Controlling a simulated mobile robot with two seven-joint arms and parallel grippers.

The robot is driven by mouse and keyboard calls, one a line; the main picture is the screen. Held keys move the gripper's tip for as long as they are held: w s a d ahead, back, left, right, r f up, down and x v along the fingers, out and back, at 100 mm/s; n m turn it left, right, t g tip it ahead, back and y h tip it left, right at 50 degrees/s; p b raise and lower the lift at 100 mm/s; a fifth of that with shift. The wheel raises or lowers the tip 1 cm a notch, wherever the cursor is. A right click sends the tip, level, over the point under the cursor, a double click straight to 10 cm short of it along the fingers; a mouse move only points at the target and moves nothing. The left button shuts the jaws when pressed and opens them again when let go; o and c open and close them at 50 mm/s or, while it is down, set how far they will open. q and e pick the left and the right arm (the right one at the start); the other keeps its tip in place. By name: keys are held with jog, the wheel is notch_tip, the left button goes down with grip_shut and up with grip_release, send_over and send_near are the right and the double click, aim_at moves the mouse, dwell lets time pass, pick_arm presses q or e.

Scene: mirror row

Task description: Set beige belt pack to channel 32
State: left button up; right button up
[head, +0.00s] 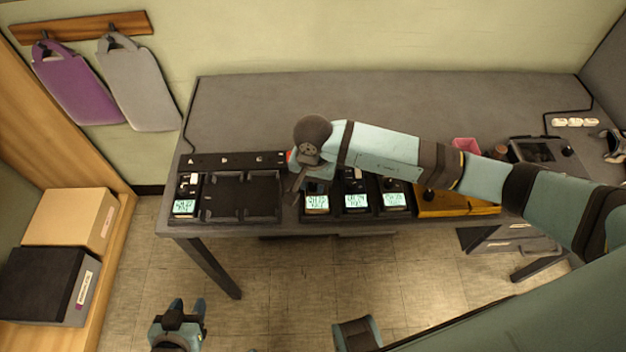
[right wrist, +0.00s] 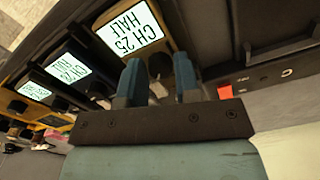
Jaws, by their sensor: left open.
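A tan belt pack, which looks like the beige one, has a lit display reading CH 25 HALF and shows in the right wrist view (right wrist: 177,22). Its dark knob (right wrist: 160,67) is between the fingers of my right gripper (right wrist: 158,82). The fingers stand apart on both sides of the knob; I cannot tell if they touch it. In the head view my right gripper (head: 298,184) is over the left end of the row of packs and hides part of that pack, whose display (head: 317,203) shows. My left gripper (head: 187,308) is open and empty, low over the floor.
More packs with lit displays (head: 357,202) stand beside it to the right. A charger (head: 240,197) on the left has empty bays and one pack (head: 185,208). A yellow-orange tray (head: 465,207) is further right. The back of the desk (head: 260,105) is clear.

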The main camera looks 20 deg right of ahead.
grip_shut()
pick_arm(q)
jog(key=shift+f, duration=0.1)
pick_arm(e)
jog(key=shift+f+m+b, duration=0.1)
jog(key=shift+m+b, duration=0.45)
jog(key=shift+m, duration=0.25)
jog(key=shift+m+b, duration=0.6)
jog(key=shift+m, duration=0.6)
jog(key=m+b, duration=0.1)
jog(key=m, duration=0.2)
pick_arm(q)
jog(key=shift+w+d+f+b, duration=0.1)
jog(key=shift+d+f+b, duration=0.05)
jog(key=shift+f, duration=0.5)
jog(key=shift+w+d+f+b, duration=0.1)
jog(key=shift+f+b, duration=0.05)
jog(key=shift+f, duration=0.5)
pick_arm(e)
jog(key=shift+m, duration=0.7)
pick_arm(q)
jog(key=shift+a, duration=0.15)
